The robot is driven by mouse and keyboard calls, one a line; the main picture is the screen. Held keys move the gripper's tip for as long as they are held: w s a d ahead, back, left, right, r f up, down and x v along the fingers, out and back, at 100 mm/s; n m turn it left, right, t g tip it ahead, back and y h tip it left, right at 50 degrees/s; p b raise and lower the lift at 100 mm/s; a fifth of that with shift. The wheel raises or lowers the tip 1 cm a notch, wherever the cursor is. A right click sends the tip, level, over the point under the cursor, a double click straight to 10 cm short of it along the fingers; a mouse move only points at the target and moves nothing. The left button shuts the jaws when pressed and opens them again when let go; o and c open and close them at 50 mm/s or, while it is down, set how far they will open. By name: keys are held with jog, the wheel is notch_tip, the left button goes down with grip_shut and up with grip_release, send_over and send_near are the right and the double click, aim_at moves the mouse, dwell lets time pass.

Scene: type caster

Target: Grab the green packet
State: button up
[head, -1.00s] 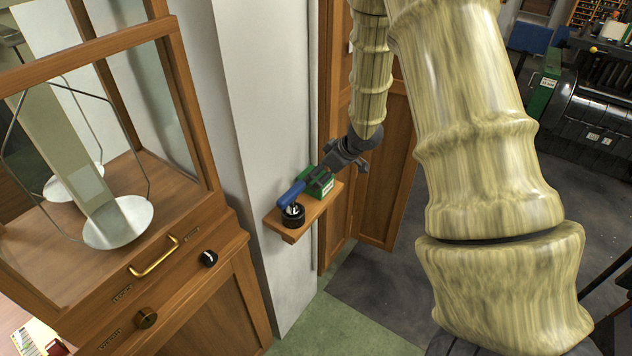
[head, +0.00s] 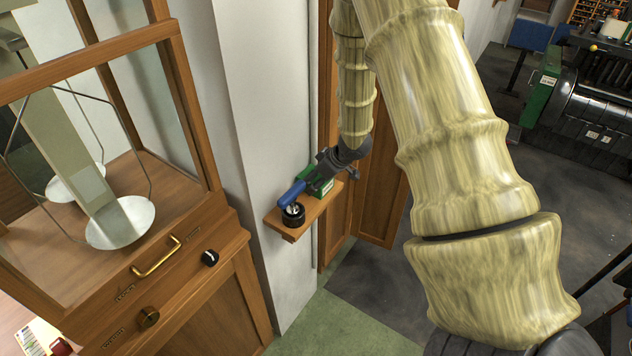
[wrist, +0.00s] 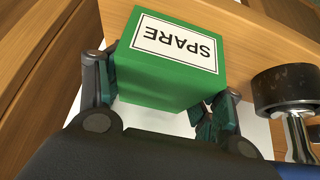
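The green packet (wrist: 165,80) is a box with a white label reading SPARE, upside down in the wrist view. It stands on a small wooden wall shelf (head: 290,233); in the head view the packet (head: 325,186) is partly hidden by my gripper (head: 312,186). In the wrist view my gripper (wrist: 160,100) has its fingers spread, one at the packet's left side and one at its lower right. The packet lies between them. I cannot tell whether both fingers touch it.
A black round object with a metal stem and blue handle (head: 292,195) stands beside the packet on the shelf. It shows at the right of the wrist view (wrist: 284,88). A wall lies behind the shelf. A glass-sided balance cabinet (head: 190,120) stands at left.

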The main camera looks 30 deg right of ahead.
jog(key=c, duration=1)
grip_shut()
jog(key=shift+w+r, duration=0.1)
jog(key=shift+r, duration=0.05)
